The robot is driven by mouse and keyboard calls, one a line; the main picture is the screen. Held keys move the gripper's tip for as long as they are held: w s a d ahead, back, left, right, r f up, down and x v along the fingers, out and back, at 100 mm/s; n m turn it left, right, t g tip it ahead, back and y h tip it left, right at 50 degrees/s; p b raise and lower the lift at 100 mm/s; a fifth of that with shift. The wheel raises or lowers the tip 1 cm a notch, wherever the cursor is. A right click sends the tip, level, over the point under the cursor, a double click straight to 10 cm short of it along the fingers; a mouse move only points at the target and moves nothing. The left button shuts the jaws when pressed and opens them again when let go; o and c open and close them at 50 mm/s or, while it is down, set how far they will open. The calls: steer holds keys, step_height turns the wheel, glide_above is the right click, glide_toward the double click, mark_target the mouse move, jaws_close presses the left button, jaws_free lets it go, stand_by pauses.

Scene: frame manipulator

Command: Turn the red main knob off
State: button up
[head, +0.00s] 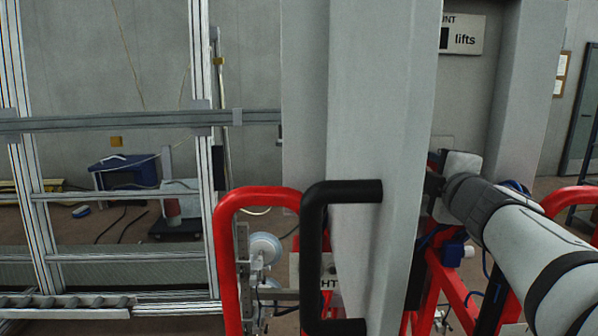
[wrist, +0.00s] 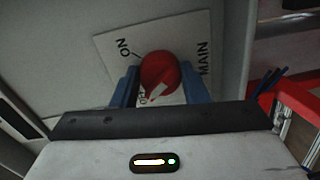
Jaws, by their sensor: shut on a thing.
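The red main knob (wrist: 158,68) sits on a pale label plate (wrist: 120,50) in the wrist view. The plate reads ON at upper left and MAIN at right; another marking below the knob is partly hidden. A white pointer on the knob faces the lower part of the plate, near that marking. My gripper (wrist: 160,82) has its two blue fingers on either side of the knob and is shut on it. In the head view my arm reaches in from the right to the grey column, which hides the knob and the fingertips.
The tall grey column (head: 380,120) with a black handle (head: 313,255) stands in the middle of the head view. Red tubular frames (head: 225,265) stand around it. A lifts sign (head: 463,38) is behind, and an aluminium frame (head: 200,150) is at left.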

steer(key=shift+f+n, duration=0.1)
steer(key=shift+n, duration=0.5)
steer(key=shift+b, duration=0.3)
steer(key=o, duration=1)
